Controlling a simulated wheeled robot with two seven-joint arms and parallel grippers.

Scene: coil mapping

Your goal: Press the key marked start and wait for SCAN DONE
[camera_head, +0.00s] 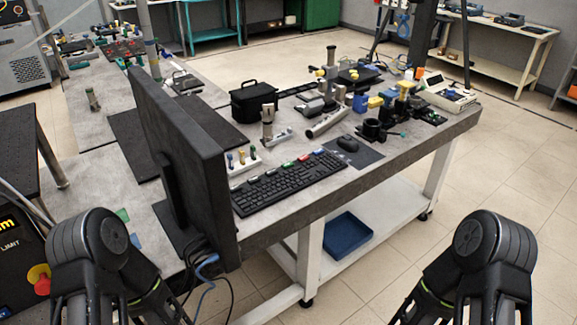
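A black keyboard (292,188) lies on the grey tabletop, right of the monitor. A row of coloured labels or keys (288,165), among them green, red and blue, runs along its far edge. Their markings are too small to read, so I cannot tell which key is marked start. A large black monitor (190,150) stands left of the keyboard, seen at a steep angle. I cannot read any text on it. Both my arms show at the bottom corners, away from the keyboard. Neither gripper's fingertips can be seen.
A mouse (347,144) lies on a dark mat (360,153) beside the keyboard. A small stand with several coloured pegs (243,163), a black box (254,102) and optical parts crowd the table behind. A blue tray (346,234) sits on the lower shelf. Cables hang below the monitor.

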